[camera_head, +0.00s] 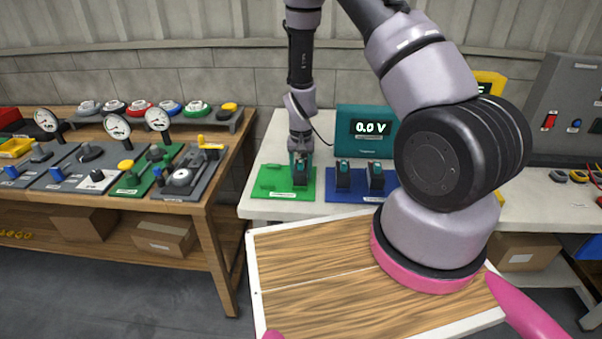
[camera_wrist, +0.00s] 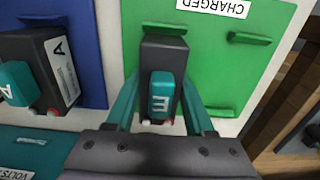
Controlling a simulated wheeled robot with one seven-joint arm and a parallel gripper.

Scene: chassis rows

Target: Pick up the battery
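A dark battery with a teal block marked E (camera_wrist: 162,95) stands on the green mat labelled CHARGED (camera_wrist: 220,60) in the wrist view. My gripper (camera_wrist: 161,85) has its two teal fingers on either side of this battery. The fingertips come close to its sides, but whether they press on it cannot be told. In the head view my gripper (camera_head: 301,160) points down over the battery (camera_head: 300,175) at the green mat (camera_head: 270,190), partly hiding it.
Two more batteries (camera_head: 343,174) (camera_head: 376,174) stand on the blue mat (camera_head: 350,192) just right. A bench with gauges and switches (camera_head: 120,150) stands at the left. My arm covers part of the right side.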

